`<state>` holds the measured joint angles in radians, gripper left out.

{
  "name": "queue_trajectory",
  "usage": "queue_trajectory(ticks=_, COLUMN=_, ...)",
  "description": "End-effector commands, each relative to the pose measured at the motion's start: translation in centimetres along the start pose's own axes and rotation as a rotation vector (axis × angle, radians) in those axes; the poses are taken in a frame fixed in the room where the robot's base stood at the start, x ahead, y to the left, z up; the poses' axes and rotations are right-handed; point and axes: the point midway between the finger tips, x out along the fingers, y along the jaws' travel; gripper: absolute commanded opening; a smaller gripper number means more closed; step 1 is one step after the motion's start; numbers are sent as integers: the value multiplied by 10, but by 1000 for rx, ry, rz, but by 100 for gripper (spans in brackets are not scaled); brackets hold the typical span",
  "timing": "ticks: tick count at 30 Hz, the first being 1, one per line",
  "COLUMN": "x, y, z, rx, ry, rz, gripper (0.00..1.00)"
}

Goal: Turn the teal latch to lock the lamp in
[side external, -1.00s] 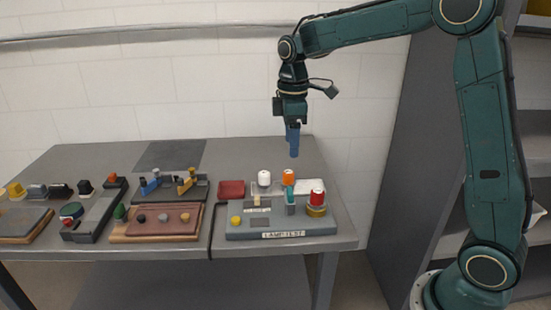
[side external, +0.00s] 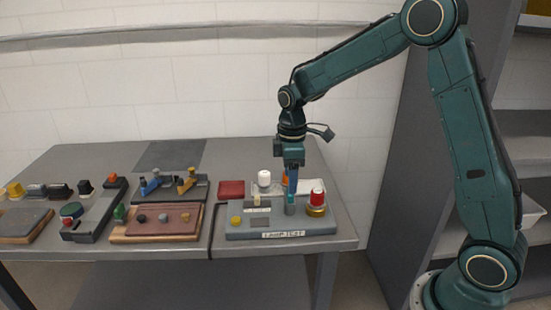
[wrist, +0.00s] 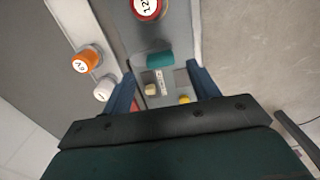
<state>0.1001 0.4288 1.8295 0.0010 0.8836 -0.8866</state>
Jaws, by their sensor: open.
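The teal latch (side external: 290,198) stands on a grey post on the grey lamp test base (side external: 250,235). In the wrist view the latch (wrist: 155,60) lies crosswise, roughly between my fingertips. My gripper (side external: 292,190) points straight down over it with blue fingers, open, and a gap shows on both sides of the latch in the wrist view (wrist: 161,72). I cannot tell whether the fingertips are down beside the latch or just above it. The red lamp (side external: 317,196), marked 12V, sits upright in a brass socket right of the latch; it also shows in the wrist view (wrist: 146,8).
A white lamp (side external: 265,178) and an orange lamp (wrist: 86,60) stand in a tray behind the base; my gripper mostly hides the orange one in the side view. A yellow button (side external: 236,221) is at the base's left. Other boards with parts fill the table's left.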

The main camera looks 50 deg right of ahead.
Motion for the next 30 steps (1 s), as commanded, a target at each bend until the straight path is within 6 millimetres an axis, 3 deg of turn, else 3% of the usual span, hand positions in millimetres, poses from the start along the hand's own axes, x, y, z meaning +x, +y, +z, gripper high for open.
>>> queue_trajectory(ticks=9, x=32, y=0, z=0, rx=0, ry=-1, rz=-1, gripper=60)
queue_trajectory(ticks=20, x=36, y=0, z=0, rx=0, ry=0, rz=0, gripper=60)
queue_trajectory(ticks=21, x=36, y=0, z=0, rx=0, ry=0, rz=0, gripper=58)
queue_trajectory(ticks=27, x=36, y=0, z=0, rx=0, ry=0, rz=0, gripper=19)
queue_trajectory(ticks=30, x=36, y=0, z=0, rx=0, ry=0, rz=0, gripper=15)
